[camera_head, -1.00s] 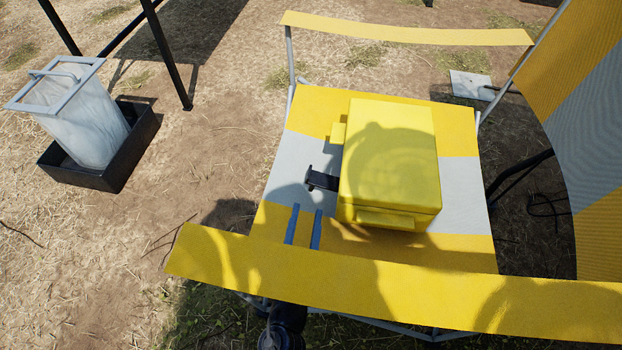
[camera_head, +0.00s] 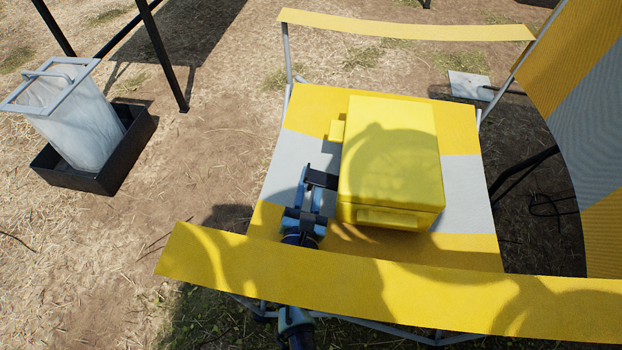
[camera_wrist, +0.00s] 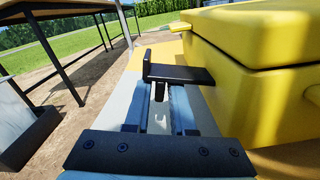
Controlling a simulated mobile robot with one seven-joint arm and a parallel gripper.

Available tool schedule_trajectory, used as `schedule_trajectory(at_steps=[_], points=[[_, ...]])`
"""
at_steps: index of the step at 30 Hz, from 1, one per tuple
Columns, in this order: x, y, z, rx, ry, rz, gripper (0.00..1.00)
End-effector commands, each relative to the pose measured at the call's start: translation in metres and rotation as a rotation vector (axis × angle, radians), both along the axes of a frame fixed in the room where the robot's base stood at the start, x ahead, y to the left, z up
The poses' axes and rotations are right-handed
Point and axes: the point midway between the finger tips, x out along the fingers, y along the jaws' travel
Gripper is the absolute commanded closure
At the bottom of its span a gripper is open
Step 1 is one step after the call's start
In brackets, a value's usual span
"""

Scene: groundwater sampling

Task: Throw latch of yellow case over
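The yellow case (camera_head: 392,160) sits on the seat of a yellow and grey folding chair, and its lid looks shut. Its black latch (camera_head: 322,179) sticks out from the case's left side; it also shows in the wrist view (camera_wrist: 182,74) as a flat bar with an upright end plate. My gripper (camera_head: 310,190) is at the latch's outer end, on the near side.
The chair's near armrest (camera_head: 380,280) crosses over my arm's path, and the far armrest (camera_head: 400,26) is behind the case. A black tray (camera_head: 95,180) with a whitish bag on a frame (camera_head: 78,120) stands on the ground at left. Bare seat (camera_head: 285,170) lies left of the latch.

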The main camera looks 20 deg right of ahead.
Motion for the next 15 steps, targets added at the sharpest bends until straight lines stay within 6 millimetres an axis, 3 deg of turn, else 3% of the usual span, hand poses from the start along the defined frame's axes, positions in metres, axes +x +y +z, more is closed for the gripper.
schedule_trajectory(at_steps=[1,3,15], points=[[-0.0001,0.0002,-0.0001,0.000,0.000,0.000,0.88],[-0.0001,0.0002,-0.0001,0.000,0.000,0.000,1.00],[-0.0002,0.0005,0.0001,0.006,-0.004,0.000,1.00]])
